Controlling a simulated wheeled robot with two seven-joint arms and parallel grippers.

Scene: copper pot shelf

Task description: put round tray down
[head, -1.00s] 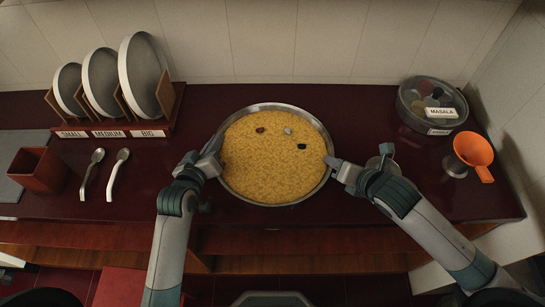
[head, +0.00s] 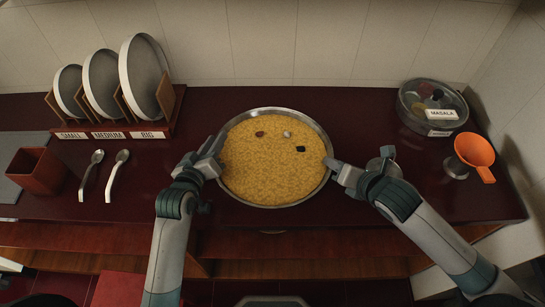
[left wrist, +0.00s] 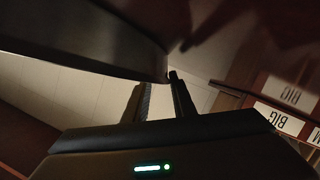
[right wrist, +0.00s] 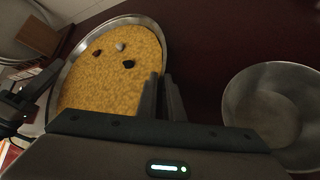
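The round tray (head: 326,136) is a wide metal tray filled with yellow grain (head: 270,175), with a few small dark and pale pieces on top. It sits level over the middle of the dark red counter; whether its base touches the counter is hidden. My left gripper (head: 217,160) is at its left rim, and the rim also shows by the fingers in the left wrist view (left wrist: 100,42). My right gripper (head: 333,165) is at the right rim, its fingers close together around the edge in the right wrist view (right wrist: 161,88). Both appear shut on the tray.
A wooden rack (head: 173,112) labelled SMALL, MEDIUM and BIG holds metal plates at left. Two spoons (head: 117,172) and a red-brown box (head: 37,170) lie nearer. A masala container (head: 420,92) and orange funnel (head: 474,150) stand right. A bowl (right wrist: 270,110) is beside my right gripper.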

